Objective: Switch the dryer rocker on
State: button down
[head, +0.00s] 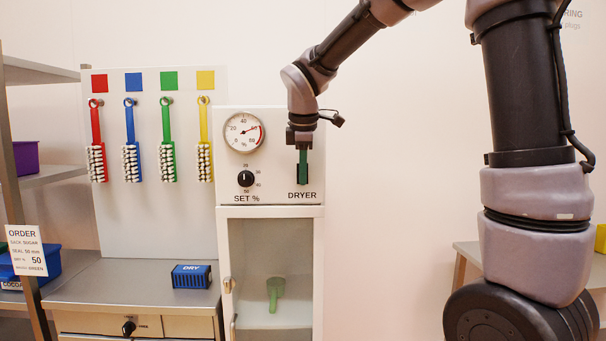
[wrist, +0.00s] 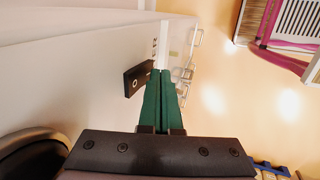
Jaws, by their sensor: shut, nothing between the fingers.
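The dryer rocker (wrist: 134,80) is a small black switch with a round mark, set on the white panel. In the head view it sits above the DRYER label and is mostly hidden behind my fingers. My gripper (head: 303,180) has green fingers, closed together with nothing between them, and points down in front of the rocker. In the wrist view the fingertips of my gripper (wrist: 161,72) are right beside the rocker's edge. I cannot tell whether they touch it. The dryer cabinet (head: 221,160) carries the panel.
A round gauge (head: 243,131) and a black SET % knob (head: 245,179) are left of the rocker. Coloured brushes (head: 168,145) hang further left. A blue DRY box (head: 191,276) stands on the counter. A green scoop (head: 274,288) is behind the cabinet door. The wall to the right is clear.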

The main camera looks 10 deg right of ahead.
jog(key=shift+w+f, duration=0.15)
jog(key=shift+w, duration=0.2)
jog(key=shift+r, duration=0.9)
